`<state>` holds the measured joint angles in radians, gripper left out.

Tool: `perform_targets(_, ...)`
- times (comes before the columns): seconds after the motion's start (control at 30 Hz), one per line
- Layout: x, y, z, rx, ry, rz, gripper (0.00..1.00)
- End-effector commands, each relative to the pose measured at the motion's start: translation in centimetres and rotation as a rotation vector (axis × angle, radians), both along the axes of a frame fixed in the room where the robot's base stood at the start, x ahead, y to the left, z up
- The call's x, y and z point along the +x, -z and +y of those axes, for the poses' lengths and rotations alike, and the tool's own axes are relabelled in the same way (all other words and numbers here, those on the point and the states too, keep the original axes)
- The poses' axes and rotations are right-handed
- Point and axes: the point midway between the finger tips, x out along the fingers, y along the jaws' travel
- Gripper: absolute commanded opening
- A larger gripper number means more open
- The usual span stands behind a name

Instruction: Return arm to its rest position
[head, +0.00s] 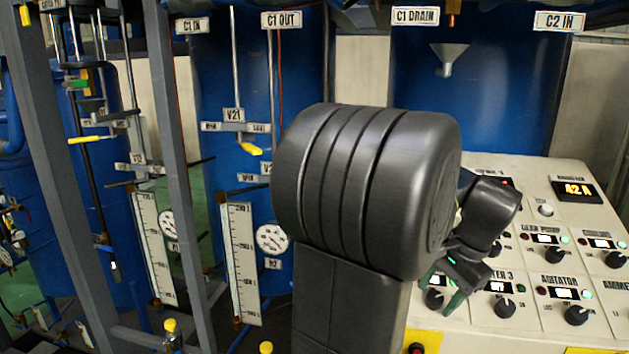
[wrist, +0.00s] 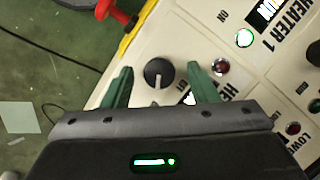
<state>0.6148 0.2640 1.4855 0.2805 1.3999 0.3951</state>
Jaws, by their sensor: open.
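My gripper (wrist: 160,88) is open in the wrist view. Its two green fingers stand on either side of a black knob (wrist: 158,72) on the white control panel (wrist: 185,25), with visible space between each finger and the knob. Whether the fingers are level with the knob or above it I cannot tell. In the head view, my gripper (head: 447,292) shows at the left part of the control panel (head: 525,175), near the HEATER 3 display. My own dark arm hides much of the panel's left side.
Blue tanks (head: 225,90) and a grey frame post (head: 172,150) stand to the left, with white gauges (head: 240,262) and a yellow-handled valve (head: 249,148). A funnel (head: 448,58) hangs at the back. A red emergency-type button (wrist: 113,12) sits at the panel edge. Green floor lies beyond it.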

Motion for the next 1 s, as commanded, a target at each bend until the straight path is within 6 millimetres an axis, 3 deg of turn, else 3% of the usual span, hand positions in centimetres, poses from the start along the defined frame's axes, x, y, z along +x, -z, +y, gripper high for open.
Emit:
perform_targets(0.57, 0.0, -0.2, -0.1, -0.002, -0.002, -0.002, 0.53)
perform_targets(0.73, -0.4, -2.5, -0.7, -0.002, 0.002, -0.003, 0.53)
perform_targets(1.0, -1.2, -7.7, -1.9, -0.003, 0.003, -0.004, 0.53)
